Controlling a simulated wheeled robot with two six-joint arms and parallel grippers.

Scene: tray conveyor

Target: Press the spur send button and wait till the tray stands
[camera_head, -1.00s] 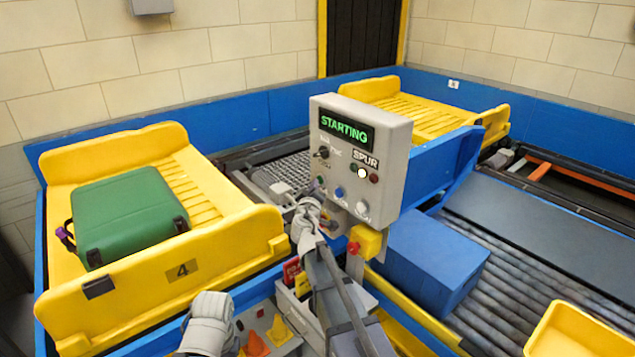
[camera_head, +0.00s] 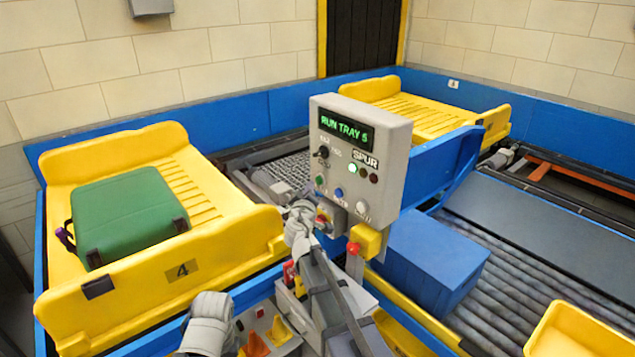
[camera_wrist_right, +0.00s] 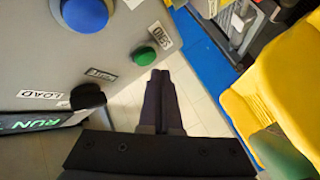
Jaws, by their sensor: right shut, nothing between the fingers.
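The grey control box (camera_head: 395,150) has a display (camera_head: 346,130) reading "RUN TRAY" and a digit, probably 5. A green light (camera_head: 352,168) glows beside the SPUR label. The green send button (camera_wrist_right: 143,55) shows in the right wrist view, beside its SEND label. My right gripper (camera_head: 303,208) is low at the box's left; its shut, empty fingers (camera_wrist_right: 159,76) are close below the button in that view, contact not clear. Yellow tray 4 (camera_head: 225,262) carries a green suitcase (camera_head: 128,215) on the left. Another yellow tray (camera_head: 440,120) stands behind the box. My left gripper's jaws are not visible.
A red knob on a yellow housing (camera_head: 366,243) sits below the box. Part of a yellow tray (camera_head: 580,335) shows at the lower right. Blue walls edge the conveyors.

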